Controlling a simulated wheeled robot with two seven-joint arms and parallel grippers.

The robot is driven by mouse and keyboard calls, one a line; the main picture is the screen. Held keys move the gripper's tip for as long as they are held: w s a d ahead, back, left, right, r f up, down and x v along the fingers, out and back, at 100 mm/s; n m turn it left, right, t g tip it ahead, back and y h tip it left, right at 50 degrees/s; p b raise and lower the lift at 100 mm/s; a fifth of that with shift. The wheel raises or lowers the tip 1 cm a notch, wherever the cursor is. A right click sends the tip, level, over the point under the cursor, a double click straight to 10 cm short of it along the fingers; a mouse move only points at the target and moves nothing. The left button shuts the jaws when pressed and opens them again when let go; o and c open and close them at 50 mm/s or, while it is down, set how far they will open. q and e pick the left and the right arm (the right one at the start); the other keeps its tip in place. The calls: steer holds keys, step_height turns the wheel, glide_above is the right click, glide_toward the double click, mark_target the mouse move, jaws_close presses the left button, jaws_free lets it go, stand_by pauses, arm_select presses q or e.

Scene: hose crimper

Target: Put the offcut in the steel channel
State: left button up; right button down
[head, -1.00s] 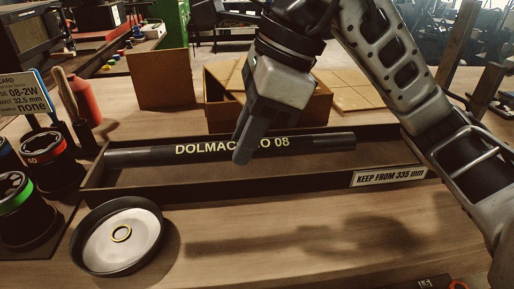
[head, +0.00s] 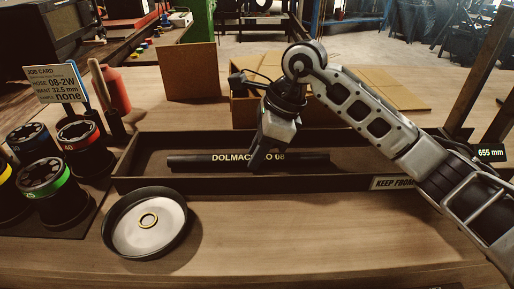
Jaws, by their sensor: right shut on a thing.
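I cannot tell whether the hose touches the channel floor. My left gripper is not in view.
Coloured die sets (head: 42,178) and a job card (head: 55,84) stand at left. A cardboard box (head: 243,110) is behind. A display (head: 490,153) reads 655 mm.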

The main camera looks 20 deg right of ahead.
steer(key=shift+f, duration=0.15)
steer(key=c, duration=1.3)
jaws_free()
steer(key=shift+o, duration=0.2)
steer(key=shift+r, duration=0.25)
steer(key=b+v, duration=0.1)
steer(key=v, duration=1)
steer(key=shift+d+r, duration=0.2)
steer(key=shift+r, duration=0.15)
steer(key=shift+s+f, duration=0.1)
steer(key=shift+s, duration=0.1)
